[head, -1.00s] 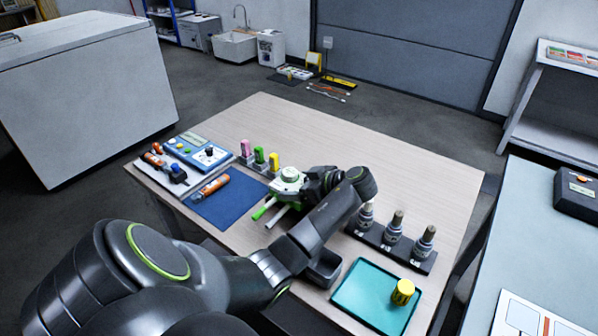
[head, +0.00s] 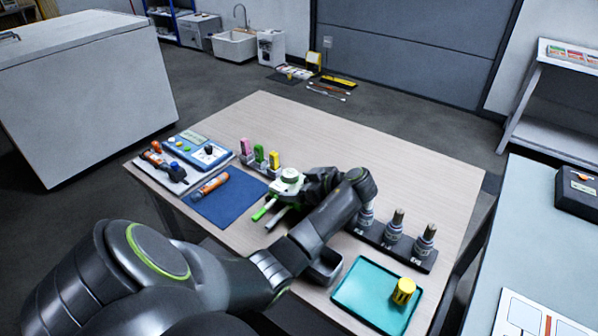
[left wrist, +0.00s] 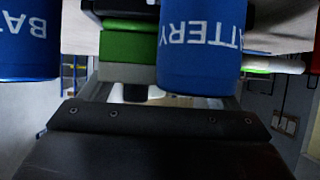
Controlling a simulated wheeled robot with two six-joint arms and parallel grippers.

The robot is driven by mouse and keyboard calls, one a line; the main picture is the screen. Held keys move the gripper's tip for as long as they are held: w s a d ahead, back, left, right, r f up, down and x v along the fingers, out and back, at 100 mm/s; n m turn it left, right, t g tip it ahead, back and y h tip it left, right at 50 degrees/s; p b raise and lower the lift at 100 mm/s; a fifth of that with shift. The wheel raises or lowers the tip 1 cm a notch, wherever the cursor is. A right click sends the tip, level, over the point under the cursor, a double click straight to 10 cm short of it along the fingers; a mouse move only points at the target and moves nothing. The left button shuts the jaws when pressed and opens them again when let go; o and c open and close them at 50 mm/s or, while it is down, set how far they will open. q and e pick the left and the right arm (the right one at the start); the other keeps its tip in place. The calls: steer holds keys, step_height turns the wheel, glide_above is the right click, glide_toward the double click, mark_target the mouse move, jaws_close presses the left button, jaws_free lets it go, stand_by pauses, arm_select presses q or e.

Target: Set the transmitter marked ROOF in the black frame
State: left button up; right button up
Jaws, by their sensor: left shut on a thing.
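My left gripper (head: 273,208) is over the middle of the table, at the end of the dark arm. It is shut on a white and green piece (head: 288,178) with a round white top. No ROOF marking is readable. In the left wrist view, a green and grey block (left wrist: 127,48) sits between two blue cylinders, one on the left (left wrist: 28,42) and one nearer the middle (left wrist: 203,55), lettered BATTERY in part. I cannot tell how these join. A black rack (head: 375,238) holds three grey probe-like pieces; I cannot tell whether it is the black frame. My right gripper is not in view.
A blue mat (head: 232,208) holds an orange cylinder. Pink, green and yellow pieces (head: 260,156) stand behind it. A tray (head: 150,174) with instruments is at left. The table's far part is clear.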

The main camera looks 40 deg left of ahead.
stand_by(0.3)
arm_select(q)
steer(key=shift+f+b, duration=0.35)
steer(key=shift+f, duration=0.1)
steer(key=shift+s, duration=0.1)
stand_by(0.3)
steer(key=o, duration=1.1)
steer(key=shift+f, duration=0.1)
steer(key=shift+r+p, duration=0.6)
steer(key=shift+r, duration=0.15)
steer(key=shift+r+p, duration=0.35)
steer(key=shift+r, duration=0.05)
steer(key=shift+r+p, duration=2.2)
steer(key=shift+r, duration=0.4)
steer(key=shift+f, duration=0.15)
